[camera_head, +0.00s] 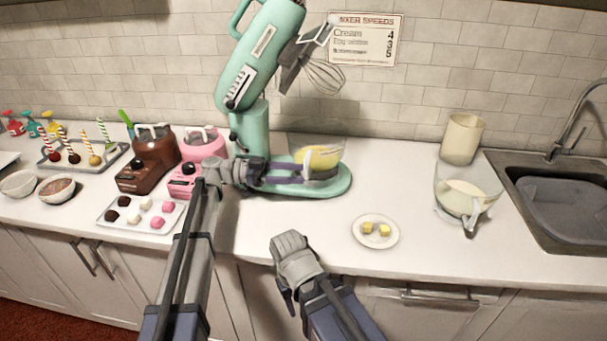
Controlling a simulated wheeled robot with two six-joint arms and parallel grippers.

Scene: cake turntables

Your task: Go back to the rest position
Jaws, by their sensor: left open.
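My left arm reaches over the counter, and my left gripper (322,168) is open at the foot of the mint-green stand mixer (250,70). Its fingers are at a clear bowl (332,150) with yellow content, which stands on the mixer base (335,187). I cannot tell whether the fingers touch the bowl. The mixer head is tilted up with its whisk (325,76) above the bowl. My right arm is folded in front of the counter's front edge, and its gripper does not show.
A small plate (376,243) with yellow cubes sits near the front edge. A clear jug (463,207) of cream-coloured content and a beige canister (462,138) stand by the sink (560,207). Brown (150,160) and pink (203,145) machines and a sweets tray (118,224) are at left.

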